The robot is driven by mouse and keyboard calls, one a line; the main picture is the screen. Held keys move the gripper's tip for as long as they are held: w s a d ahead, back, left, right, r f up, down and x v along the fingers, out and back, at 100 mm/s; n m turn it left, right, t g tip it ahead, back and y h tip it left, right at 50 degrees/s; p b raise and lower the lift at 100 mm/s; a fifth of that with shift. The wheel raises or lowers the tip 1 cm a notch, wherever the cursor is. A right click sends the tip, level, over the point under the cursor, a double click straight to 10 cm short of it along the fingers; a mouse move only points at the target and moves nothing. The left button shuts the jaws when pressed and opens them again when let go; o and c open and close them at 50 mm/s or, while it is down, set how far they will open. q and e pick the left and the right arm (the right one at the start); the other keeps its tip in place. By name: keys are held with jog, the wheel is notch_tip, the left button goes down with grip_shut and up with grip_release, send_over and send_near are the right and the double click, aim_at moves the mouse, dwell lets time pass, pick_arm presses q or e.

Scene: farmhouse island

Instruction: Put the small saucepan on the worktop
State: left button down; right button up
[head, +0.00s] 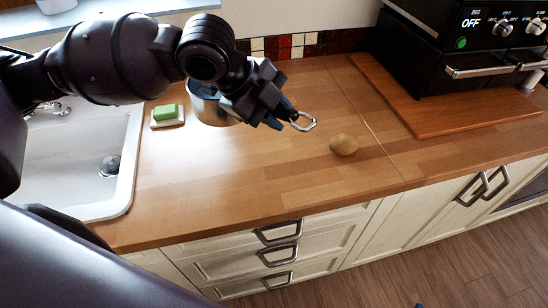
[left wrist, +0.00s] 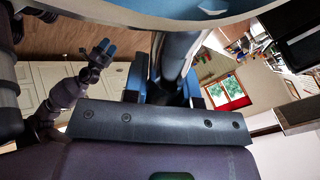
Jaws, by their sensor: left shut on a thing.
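The small saucepan (head: 208,108) is over the worktop (head: 250,180), partly hidden behind my left arm. My left gripper (head: 281,112) is shut on its handle, whose metal loop end sticks out past the fingers to the right. The head view does not clearly show whether the pan's base touches the wood. In the left wrist view the saucepan (left wrist: 200,12) fills the top edge, with its handle (left wrist: 176,52) running down into the gripper. My right gripper (left wrist: 103,48) shows small at the left of that view; its opening is unclear.
A potato-like item (head: 344,145) lies to the right of the handle. A green sponge on a dish (head: 167,116) and the white sink (head: 70,165) are at the left. A wooden board (head: 440,105) lies before the black oven (head: 470,45). The front middle of the worktop is clear.

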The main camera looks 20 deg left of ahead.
pick_arm(q)
notch_tip(320, 180, down, 13)
jog(key=shift+b, duration=0.75)
jog(key=shift+f, duration=0.45)
pick_arm(e)
jog(key=f, duration=0.2)
jog(key=shift+s+f, duration=0.3)
jog(key=shift+s, duration=0.1)
pick_arm(q)
jog(key=c, duration=0.9)
grip_release()
jog(key=shift+f, duration=0.15)
pick_arm(e)
jog(key=shift+w+r, duration=0.15)
jog(key=shift+w, duration=0.1)
jog(key=shift+w, duration=0.1)
